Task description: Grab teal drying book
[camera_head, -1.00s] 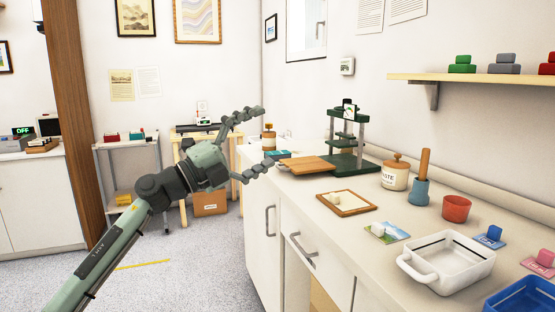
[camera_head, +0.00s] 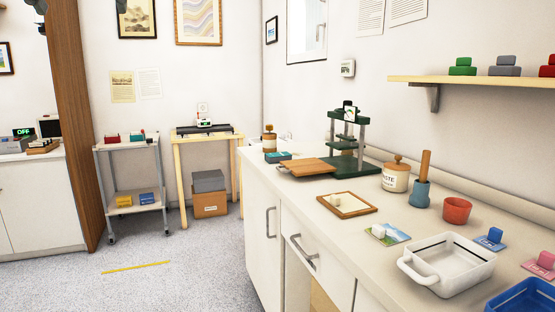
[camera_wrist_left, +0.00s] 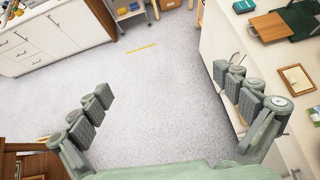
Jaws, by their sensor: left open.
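A small teal block, which looks like the teal book (camera_head: 278,157), lies at the far end of the counter beside a wooden board (camera_head: 306,167). It also shows near the top right of the left wrist view (camera_wrist_left: 243,6). A second small teal item (camera_head: 137,136) sits on the trolley's top shelf; I cannot tell what it is. My left gripper (camera_wrist_left: 163,86) is open and empty, its fingers spread over bare floor with the counter to their right. In the head view only dark bits at the top left edge may belong to it. My right gripper is not in view.
The counter (camera_head: 263,178) runs along the right, with a green press (camera_head: 347,145), a paste jar (camera_head: 396,175) and a white tray (camera_head: 446,262). A trolley (camera_head: 125,146) and a wooden table (camera_head: 178,170) stand at the back.

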